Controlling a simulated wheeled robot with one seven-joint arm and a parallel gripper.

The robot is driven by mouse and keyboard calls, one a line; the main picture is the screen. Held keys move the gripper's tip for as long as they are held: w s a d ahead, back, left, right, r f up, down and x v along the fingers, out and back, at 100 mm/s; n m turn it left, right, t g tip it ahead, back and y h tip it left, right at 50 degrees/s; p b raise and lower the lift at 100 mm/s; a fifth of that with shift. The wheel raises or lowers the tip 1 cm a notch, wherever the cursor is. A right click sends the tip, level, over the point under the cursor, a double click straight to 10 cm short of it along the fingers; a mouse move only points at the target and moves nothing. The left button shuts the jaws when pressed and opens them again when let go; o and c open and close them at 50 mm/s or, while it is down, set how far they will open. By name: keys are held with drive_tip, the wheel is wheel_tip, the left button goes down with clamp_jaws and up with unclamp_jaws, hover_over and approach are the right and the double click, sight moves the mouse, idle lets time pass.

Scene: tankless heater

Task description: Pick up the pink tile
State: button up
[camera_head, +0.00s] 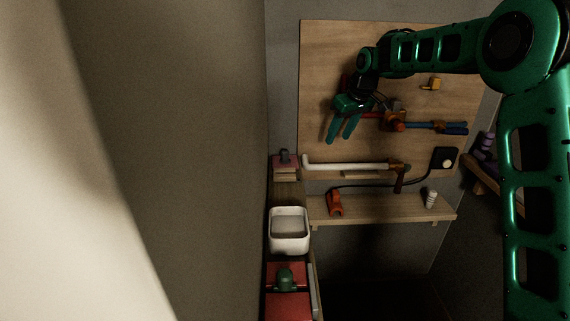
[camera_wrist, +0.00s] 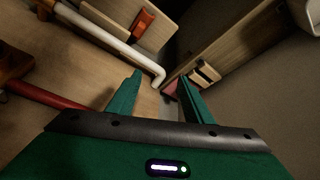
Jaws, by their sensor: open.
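A small pink tile (camera_head: 277,160) lies at the far end of the narrow side shelf in the head view, with a small dark grey object on or against it. In the wrist view a pinkish patch, likely the same tile (camera_wrist: 170,88), shows just left of the right finger's tip and is partly hidden by that finger. My green gripper (camera_head: 341,136) is open and empty in front of the wooden board, above and to the right of the tile. Its two fingers (camera_wrist: 160,78) point down toward the shelf corner and are apart from the tile.
A white pipe (camera_head: 350,166) runs across the board below my gripper. A shelf (camera_head: 385,209) under it holds an orange-red object (camera_head: 335,202) and a white ribbed piece (camera_head: 430,198). A white bin (camera_head: 289,247) stands on the side shelf. The wall is close on the left.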

sight(285, 150)
drive_tip(key=w+a+f+n+y, duration=0.1)
drive_tip(key=w+a+f+n, duration=0.1)
drive_tip(key=w+a, duration=0.35)
drive_tip(key=w+a+f+n+y, duration=0.1)
drive_tip(key=w+a, duration=0.1)
drive_tip(key=a, duration=0.6)
drive_tip(key=x, duration=1.1)
drive_tip(key=shift+a+r, duration=0.1)
drive_tip(key=shift+s, duration=0.1)
clamp_jaws()
